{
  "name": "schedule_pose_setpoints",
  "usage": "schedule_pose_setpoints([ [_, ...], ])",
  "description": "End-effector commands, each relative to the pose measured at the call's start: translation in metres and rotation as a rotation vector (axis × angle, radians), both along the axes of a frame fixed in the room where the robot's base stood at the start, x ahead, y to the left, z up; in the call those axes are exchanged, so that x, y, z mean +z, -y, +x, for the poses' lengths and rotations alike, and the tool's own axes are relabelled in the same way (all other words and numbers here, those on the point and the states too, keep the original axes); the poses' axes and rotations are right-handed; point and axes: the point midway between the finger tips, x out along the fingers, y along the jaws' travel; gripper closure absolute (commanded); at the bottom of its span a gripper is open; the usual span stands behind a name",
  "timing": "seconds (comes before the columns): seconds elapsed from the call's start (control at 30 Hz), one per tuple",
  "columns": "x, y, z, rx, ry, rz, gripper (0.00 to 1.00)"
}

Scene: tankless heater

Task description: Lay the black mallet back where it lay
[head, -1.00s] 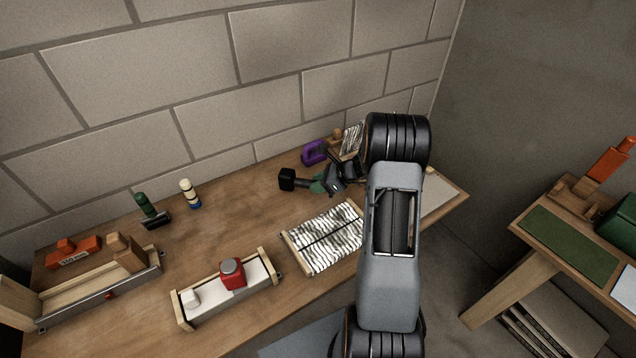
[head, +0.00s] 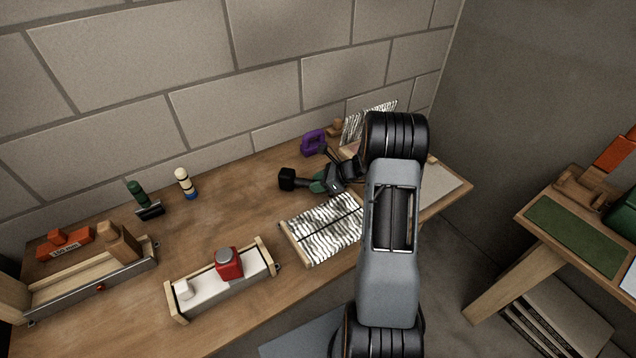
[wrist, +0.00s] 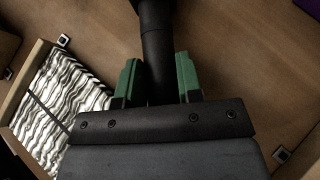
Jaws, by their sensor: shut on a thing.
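The black mallet (head: 288,179) has a dark blocky head and a dark handle. My gripper (head: 319,182) has green finger pads and is shut on the mallet's handle, with the head sticking out to the left in the head view. In the wrist view the mallet's handle (wrist: 158,62) runs between the two green fingers of my gripper (wrist: 158,78), and its head is cut off at the top edge. The mallet is low over the wooden bench (head: 245,205); I cannot tell whether it touches the top. The handle's far end is hidden by my gripper.
A zebra-striped tray (head: 322,232) lies just in front of my gripper. A purple object (head: 313,142) stands behind it near the wall.

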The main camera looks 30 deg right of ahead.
Motion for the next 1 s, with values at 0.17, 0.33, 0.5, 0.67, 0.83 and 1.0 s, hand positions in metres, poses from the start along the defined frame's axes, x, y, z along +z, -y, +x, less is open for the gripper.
schedule_pose_setpoints([
  [0.17,-0.001,0.0,0.0,0.0,0.001,0.001,1.0],
  [0.33,-0.003,0.0,0.0,0.0,0.001,0.001,1.0],
  [0.5,-0.006,0.0,0.0,0.0,0.001,0.001,1.0],
  [0.67,-0.008,0.0,0.0,0.0,0.002,0.0,1.0],
  [0.83,-0.011,0.0,0.0,-0.001,0.001,0.0,1.0],
  [1.0,-0.01,0.0,0.0,0.0,0.001,0.001,0.53],
])
